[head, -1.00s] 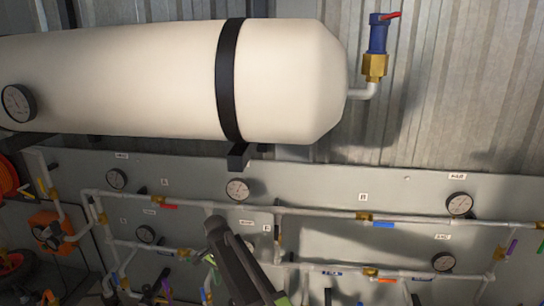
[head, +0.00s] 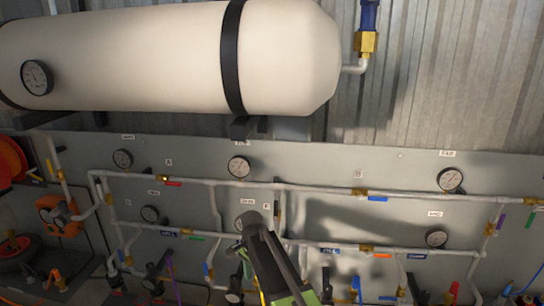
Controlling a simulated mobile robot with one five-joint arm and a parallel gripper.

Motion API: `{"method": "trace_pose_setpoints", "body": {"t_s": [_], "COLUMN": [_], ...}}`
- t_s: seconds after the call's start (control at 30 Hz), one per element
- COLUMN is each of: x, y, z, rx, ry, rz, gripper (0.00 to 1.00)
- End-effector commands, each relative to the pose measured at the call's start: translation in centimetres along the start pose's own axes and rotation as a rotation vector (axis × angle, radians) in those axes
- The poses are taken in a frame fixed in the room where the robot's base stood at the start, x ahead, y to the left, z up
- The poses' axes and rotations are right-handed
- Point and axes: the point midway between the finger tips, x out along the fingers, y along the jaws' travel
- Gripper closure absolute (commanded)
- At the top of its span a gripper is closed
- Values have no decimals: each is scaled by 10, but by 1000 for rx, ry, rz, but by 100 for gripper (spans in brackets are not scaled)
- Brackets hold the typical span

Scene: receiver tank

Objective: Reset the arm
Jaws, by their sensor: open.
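My gripper (head: 264,232) reaches up from the bottom middle of the head view, dark with green parts near its base. It is open, and I see nothing held between its fingers. It is in front of the grey gauge panel (head: 330,165) and covers part of the piping and a gauge behind it. I cannot tell how far it is from the panel.
A cream tank (head: 150,60) with black straps hangs above the panel. White pipes (head: 320,188) with coloured valve handles and several gauges (head: 450,180) run across the panel. An orange device (head: 60,218) and a red reel (head: 10,160) are at the left.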

Motion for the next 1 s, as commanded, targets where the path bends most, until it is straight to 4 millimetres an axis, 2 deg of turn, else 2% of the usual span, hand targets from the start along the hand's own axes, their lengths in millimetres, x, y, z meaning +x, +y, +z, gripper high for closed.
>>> {"method": "trace_pose_setpoints", "body": {"t_s": [0.03, 0.17, 0.27, 0.3, 0.43, 0.5, 0.6, 0.73, 0.83, 1.0], "x": [20, 50, 80, 93, 132, 133, 126, 125, 125, 125], "y": [16, 61, 110, 133, 214, 240, 250, 249, 247, 247], "z": [-14, -48, -72, -81, -92, -86, -73, -74, -73, -73], "rx": [28, 69, 55, 31, -157, -320, -546, -739, -801, -809], "ry": [-1, -4, -5, -6, -3, 1, 8, 14, 16, 16], "rz": [-1, -3, -8, -10, -21, -26, -31, -33, -33, -33], "gripper": [43, 43, 43, 43, 43, 43, 43, 43, 43, 43]}}
